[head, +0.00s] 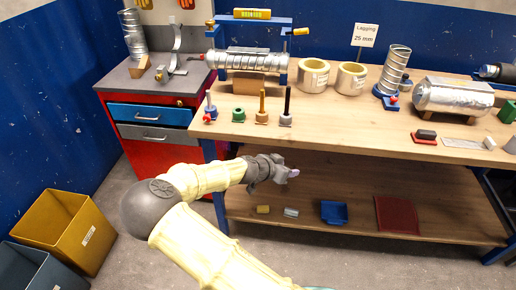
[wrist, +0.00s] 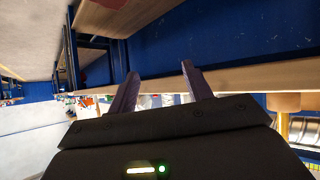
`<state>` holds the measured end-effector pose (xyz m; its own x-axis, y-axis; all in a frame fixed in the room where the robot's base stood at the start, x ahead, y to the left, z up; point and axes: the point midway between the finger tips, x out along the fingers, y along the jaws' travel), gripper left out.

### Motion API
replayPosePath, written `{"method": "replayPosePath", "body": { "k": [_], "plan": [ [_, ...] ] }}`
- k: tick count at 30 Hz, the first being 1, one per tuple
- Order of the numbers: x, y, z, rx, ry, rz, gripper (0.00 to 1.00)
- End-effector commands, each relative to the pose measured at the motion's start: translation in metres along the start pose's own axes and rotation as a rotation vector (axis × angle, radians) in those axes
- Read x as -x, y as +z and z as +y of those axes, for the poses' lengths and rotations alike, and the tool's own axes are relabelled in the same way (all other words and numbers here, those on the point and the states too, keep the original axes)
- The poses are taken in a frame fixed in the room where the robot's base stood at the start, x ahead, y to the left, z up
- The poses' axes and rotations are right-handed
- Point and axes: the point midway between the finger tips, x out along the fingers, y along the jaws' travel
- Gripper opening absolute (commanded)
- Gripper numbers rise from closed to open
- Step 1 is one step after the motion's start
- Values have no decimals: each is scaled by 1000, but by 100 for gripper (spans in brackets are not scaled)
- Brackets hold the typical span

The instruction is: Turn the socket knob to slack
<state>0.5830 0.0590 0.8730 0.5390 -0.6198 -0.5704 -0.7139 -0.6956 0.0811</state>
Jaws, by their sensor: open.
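Small red knobs show on several blue fittings in the head view, and I cannot tell from the picture which is the socket knob. One red knob (head: 207,118) is at the foot of a small blue post at the bench's left front. Another red knob (head: 393,99) is on the blue base (head: 384,92) holding an upright spiral duct (head: 397,66). Their settings are too small to read. My gripper (head: 291,173) is in front of the bench's front edge, apart from both. In the wrist view my gripper (wrist: 161,90) has its two fingers spread with nothing between them.
The wooden bench (head: 330,114) carries a blue frame with a horizontal duct (head: 246,60), tape-like rolls (head: 313,75), a foil-wrapped cylinder (head: 452,96) and small coloured posts. A lower shelf (head: 350,190) lies beneath. A red drawer cabinet (head: 150,150) and a yellow bin (head: 65,232) stand left.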

Motion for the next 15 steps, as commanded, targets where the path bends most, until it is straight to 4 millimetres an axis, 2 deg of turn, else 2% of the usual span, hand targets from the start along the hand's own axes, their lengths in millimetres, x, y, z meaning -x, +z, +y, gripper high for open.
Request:
{"method": "replayPosePath", "body": {
  "k": [3,7,11,15],
  "plan": [
    [-11,9,32,20,51,-124,50],
    [-14,24,70,65,83,-299,50],
    [-6,35,101,117,66,-465,50],
    [14,40,126,177,-3,-611,50]
  ]
}}
